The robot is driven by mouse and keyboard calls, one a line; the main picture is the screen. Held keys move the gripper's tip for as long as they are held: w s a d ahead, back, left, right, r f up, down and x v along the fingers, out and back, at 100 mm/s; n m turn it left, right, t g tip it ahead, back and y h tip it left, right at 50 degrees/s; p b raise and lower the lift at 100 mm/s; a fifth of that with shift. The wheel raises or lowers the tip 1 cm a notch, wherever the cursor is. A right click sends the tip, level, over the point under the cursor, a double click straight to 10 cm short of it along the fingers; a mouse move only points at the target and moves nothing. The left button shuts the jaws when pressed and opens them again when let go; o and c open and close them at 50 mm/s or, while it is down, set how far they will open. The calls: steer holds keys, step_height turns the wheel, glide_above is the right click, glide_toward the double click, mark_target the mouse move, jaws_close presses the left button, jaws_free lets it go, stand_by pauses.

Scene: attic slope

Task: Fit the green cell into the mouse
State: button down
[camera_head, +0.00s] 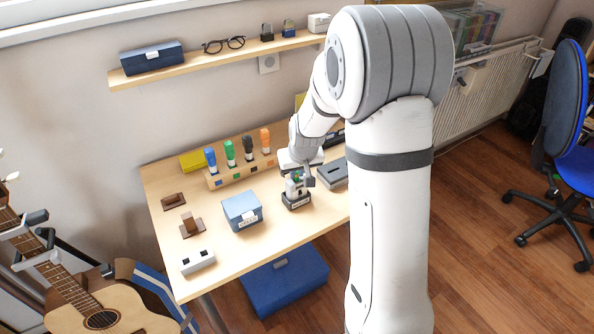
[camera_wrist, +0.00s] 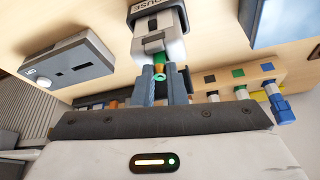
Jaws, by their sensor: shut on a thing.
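The mouse (camera_wrist: 160,42) is a white and grey body on a dark stand (camera_head: 297,203), whose label partly reads "OUSE" in the wrist view. The green cell (camera_wrist: 158,75) is a small green piece between my fingertips, at the near end of the mouse. My gripper (camera_wrist: 161,84) is shut on it; in the head view my gripper (camera_head: 301,180) is right over the stand. Fingers hide much of the cell, and I cannot tell how far it is in the mouse. A bit of orange shows beside it.
A blue box (camera_head: 242,211) stands left of the stand and a grey device (camera_head: 332,174) right of it. A wooden rack (camera_head: 240,172) with coloured-handled stamps is behind. A white two-hole block (camera_head: 198,262) and brown pieces (camera_head: 192,224) lie left. The front of the table is clear.

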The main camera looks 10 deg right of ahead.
steer(key=shift+f+b, duration=0.3)
steer(key=shift+f, duration=0.1)
steer(key=c, duration=1.4)
jaws_free()
steer(key=shift+r, duration=0.1)
steer(key=shift+v, duration=3.85)
